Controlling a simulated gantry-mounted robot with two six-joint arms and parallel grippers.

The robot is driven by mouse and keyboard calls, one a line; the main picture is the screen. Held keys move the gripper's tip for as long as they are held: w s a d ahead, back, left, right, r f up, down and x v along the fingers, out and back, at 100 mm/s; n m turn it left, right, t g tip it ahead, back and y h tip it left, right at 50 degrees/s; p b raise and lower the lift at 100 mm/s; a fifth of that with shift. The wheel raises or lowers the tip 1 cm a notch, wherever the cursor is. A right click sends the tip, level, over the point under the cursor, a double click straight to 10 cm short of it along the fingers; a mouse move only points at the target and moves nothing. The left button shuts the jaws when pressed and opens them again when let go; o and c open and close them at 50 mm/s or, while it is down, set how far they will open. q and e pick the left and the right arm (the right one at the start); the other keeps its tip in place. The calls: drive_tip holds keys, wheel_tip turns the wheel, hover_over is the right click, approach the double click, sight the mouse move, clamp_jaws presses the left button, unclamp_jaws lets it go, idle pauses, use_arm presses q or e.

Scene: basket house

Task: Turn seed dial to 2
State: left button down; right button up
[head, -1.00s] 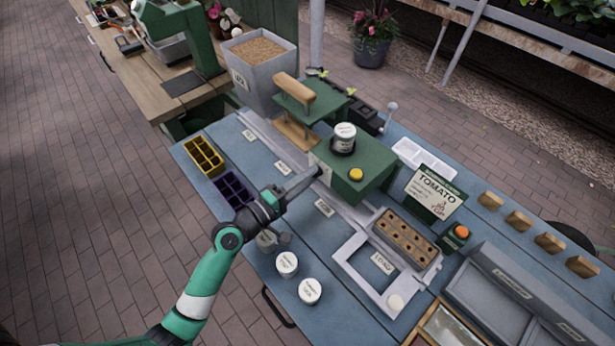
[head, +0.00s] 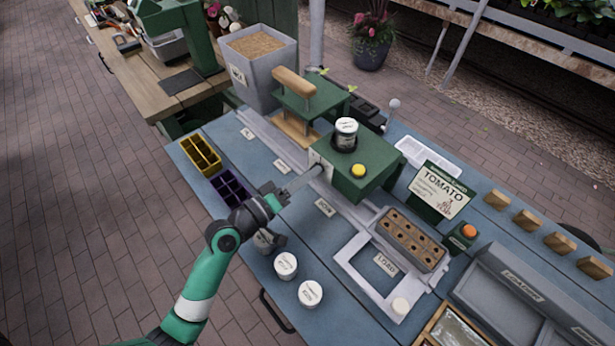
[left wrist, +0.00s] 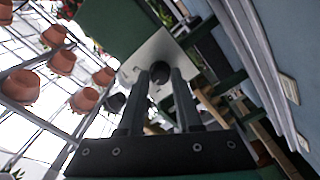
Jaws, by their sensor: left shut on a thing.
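The seeder is a green box (head: 365,178) on the blue bench. A white dial plate (head: 316,158) is on its left-facing side, largely hidden by my gripper in the head view. My left gripper (head: 320,169) reaches that plate from the lower left. In the left wrist view my two fingers (left wrist: 159,72) are shut on a small black dial knob (left wrist: 159,77) in front of the white plate (left wrist: 158,48). The numbers and the dial's setting cannot be read. My right gripper is in neither view.
A labelled white jar (head: 346,133) and a yellow button (head: 359,171) are on top of the green box. A brown seed tray (head: 411,238) lies to the right. A purple tray (head: 231,187) is left of my arm.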

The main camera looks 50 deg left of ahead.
use_arm(q)
drive_tip(key=shift+m, duration=0.8)
drive_tip(key=c, duration=0.6)
unclamp_jaws()
drive_tip(key=s, duration=1.1)
drive_tip(key=shift+s, duration=0.35)
drive_tip(key=shift+w, duration=0.1)
